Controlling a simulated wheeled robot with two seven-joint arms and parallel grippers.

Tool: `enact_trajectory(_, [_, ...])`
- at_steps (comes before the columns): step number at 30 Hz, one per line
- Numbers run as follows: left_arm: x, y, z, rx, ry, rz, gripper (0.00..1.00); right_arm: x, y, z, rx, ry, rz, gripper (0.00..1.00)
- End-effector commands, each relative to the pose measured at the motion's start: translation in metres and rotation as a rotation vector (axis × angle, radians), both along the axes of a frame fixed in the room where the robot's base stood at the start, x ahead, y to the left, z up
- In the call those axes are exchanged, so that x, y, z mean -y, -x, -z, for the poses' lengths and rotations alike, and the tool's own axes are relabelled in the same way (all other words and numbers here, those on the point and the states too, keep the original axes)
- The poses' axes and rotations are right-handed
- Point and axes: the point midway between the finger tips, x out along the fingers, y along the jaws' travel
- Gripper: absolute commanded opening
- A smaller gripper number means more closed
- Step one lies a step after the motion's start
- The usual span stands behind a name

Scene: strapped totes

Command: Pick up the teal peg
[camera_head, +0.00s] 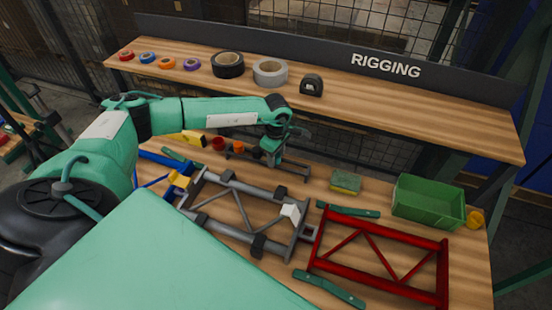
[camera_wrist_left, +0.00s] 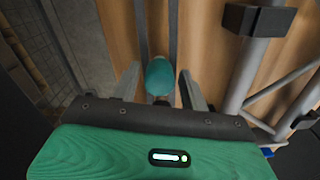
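The teal peg (camera_wrist_left: 160,77) shows its rounded teal end in the left wrist view, between the two grey fingers of my left gripper (camera_wrist_left: 160,84). A gap shows on each side of it, so the fingers are apart and not closed on it. In the head view my left gripper (camera_head: 272,156) points down over the back of the lower bench, right of an orange peg (camera_head: 238,147) and a red peg (camera_head: 218,143). I cannot make out the teal peg clearly there. My right gripper is not in view.
A grey frame (camera_head: 232,183) with black clamps lies in front of the gripper. A red frame (camera_head: 440,271), green bin (camera_head: 427,203) and yellow-green sponge (camera_head: 345,181) are to the right. The shelf (camera_head: 430,112) with tape rolls overhangs behind.

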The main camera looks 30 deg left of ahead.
Motion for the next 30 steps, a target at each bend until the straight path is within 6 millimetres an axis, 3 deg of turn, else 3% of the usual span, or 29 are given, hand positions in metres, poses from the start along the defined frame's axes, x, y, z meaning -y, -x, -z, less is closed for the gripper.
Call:
enact_trajectory(1, [0.000,0.000,0.000,0.000,0.000,0.000,0.34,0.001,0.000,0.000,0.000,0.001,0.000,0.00])
enact_trajectory(5, [0.000,0.000,0.000,0.000,0.000,0.000,0.09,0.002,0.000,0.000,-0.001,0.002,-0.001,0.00])
enact_trajectory(6, [0.000,0.000,0.000,0.000,0.000,0.000,0.06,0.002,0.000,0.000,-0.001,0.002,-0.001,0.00])
enact_trajectory(19, [0.000,-0.001,-0.011,0.002,0.000,0.000,0.06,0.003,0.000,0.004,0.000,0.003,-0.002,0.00])
enact_trajectory(23, [-0.001,-0.001,-0.029,0.003,0.000,0.000,0.06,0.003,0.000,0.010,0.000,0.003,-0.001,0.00])
enact_trajectory(30, [0.000,-0.001,-0.089,0.007,0.000,0.001,0.06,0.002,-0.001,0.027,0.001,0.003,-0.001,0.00])
